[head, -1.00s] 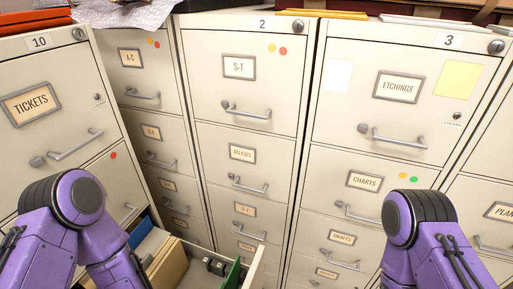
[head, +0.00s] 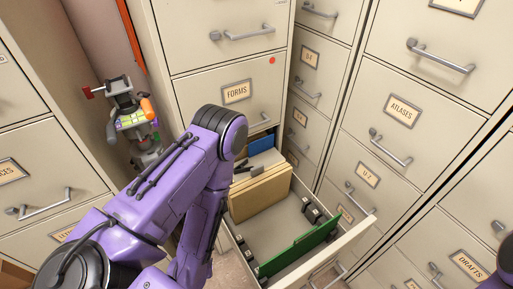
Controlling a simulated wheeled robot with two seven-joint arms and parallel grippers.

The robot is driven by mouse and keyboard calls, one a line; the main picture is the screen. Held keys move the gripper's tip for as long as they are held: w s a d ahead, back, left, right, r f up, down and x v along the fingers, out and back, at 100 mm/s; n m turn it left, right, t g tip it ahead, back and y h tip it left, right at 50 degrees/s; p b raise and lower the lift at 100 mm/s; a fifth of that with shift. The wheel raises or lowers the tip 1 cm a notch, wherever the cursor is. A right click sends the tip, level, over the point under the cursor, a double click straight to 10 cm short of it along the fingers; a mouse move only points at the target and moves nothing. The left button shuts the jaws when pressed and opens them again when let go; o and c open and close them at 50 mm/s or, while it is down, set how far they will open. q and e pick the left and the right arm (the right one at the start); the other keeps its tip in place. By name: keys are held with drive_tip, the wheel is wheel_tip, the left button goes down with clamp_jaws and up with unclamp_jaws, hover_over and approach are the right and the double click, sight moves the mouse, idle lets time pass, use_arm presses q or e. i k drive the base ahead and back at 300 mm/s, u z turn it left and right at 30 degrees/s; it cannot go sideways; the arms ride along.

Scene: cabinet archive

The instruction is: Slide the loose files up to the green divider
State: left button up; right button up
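An open drawer (head: 352,236) extends from the cabinet column with the FORMS label. Tan files (head: 262,192) stand as a block toward its back, with grey-white and blue folders (head: 262,144) behind them. The green divider (head: 300,248) stands across the drawer near its front. Bare drawer floor lies between the tan files and the divider.
Black fittings (head: 311,209) sit along the drawer's sides. Closed cabinets with handles stand on both sides, including ATLASES (head: 400,112). A grey object with orange and yellow-green parts (head: 134,118) stands at left behind my arm.

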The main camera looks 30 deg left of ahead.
sight(248, 197)
drive_tip(key=u, duration=0.85)
